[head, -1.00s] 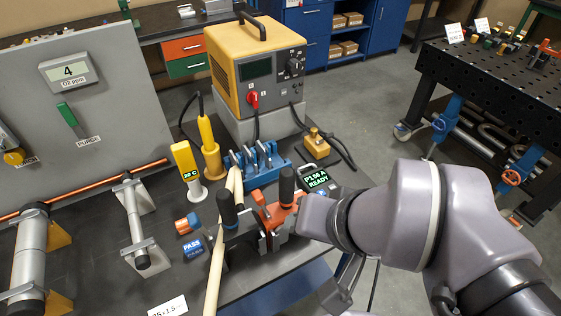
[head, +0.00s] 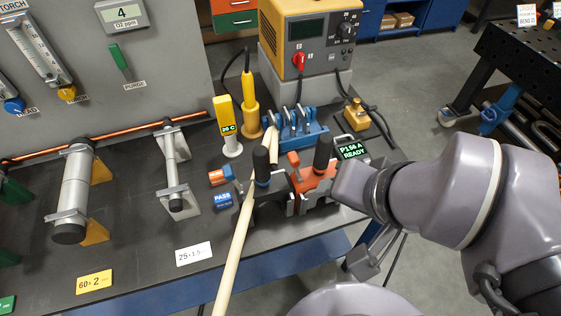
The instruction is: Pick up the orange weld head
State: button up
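The orange weld head (head: 317,180) sits at the front right of the dark bench, with an upright black handle and a small orange-red lever. My arm reaches in from the right. My gripper (head: 341,189) is right against the orange weld head's right side in this view. Its fingers are mostly hidden by the wrist and the head, so I cannot tell whether they are open or shut, or touching it.
A pale hose (head: 237,247) runs over the bench's front edge. A blue rack (head: 297,136) of tools, a P156 A READY display (head: 352,149) and a yellow power unit (head: 311,32) stand behind. Tube stands (head: 174,174) are at left. Bare bench top lies around the 25 card (head: 194,253).

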aim_at(323, 167)
jog(key=l+u, duration=0.25)
jog(key=u, duration=0.2)
jog(key=i+l+u, duration=0.1)
jog(key=l+u, duration=0.15)
jog(key=u, duration=0.15)
jog(key=l+u, duration=0.25)
jog(key=u, duration=0.2)
jog(key=l+u, duration=0.3)
jog(key=u, duration=0.15)
jog(key=k+j, duration=0.05)
